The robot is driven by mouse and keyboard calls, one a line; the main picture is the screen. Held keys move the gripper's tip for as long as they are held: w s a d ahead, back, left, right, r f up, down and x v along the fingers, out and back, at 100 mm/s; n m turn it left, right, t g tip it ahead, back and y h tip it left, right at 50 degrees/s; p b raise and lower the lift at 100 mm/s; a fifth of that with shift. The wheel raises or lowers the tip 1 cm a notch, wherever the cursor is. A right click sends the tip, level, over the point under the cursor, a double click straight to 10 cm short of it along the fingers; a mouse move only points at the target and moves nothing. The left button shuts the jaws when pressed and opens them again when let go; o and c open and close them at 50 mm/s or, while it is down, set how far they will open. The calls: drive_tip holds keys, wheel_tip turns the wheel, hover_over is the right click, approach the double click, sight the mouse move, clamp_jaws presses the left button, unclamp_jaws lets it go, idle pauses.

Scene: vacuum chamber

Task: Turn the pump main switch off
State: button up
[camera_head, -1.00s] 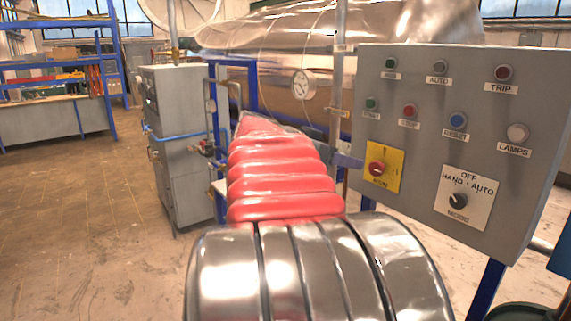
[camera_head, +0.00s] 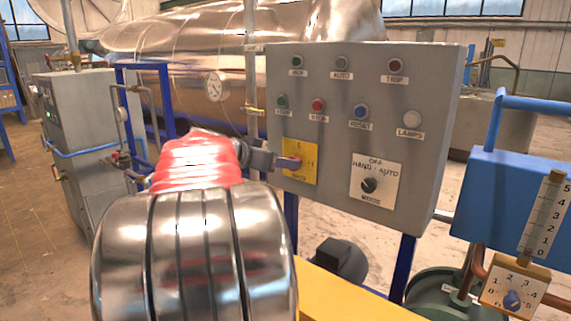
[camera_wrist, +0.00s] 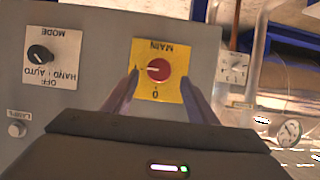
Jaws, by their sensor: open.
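The pump main switch is a red round knob (camera_wrist: 159,70) on a yellow plate (camera_wrist: 158,88) marked MAIN. The wrist view shows the panel upside down. The knob's white pointer line lies level, toward the mark on the plate's left side there; the 0 is at the plate's bottom. My gripper (camera_wrist: 160,74) is open, with one finger on each side of the knob. I cannot tell whether the fingers touch it. In the head view the fingertips (camera_head: 290,162) cover the knob, and part of the yellow plate (camera_head: 301,150) shows around them.
The grey control panel (camera_head: 420,160) also carries a black HAND/AUTO mode selector (camera_head: 369,185) right of the switch, with several buttons and lamps above. A blue box (camera_head: 490,190) and a dial (camera_head: 512,299) stand at the right. A grey cabinet (camera_head: 85,150) stands left.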

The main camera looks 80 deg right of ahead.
drive_tip(key=shift+x, duration=2.15)
drive_tip(key=shift+a, duration=0.1)
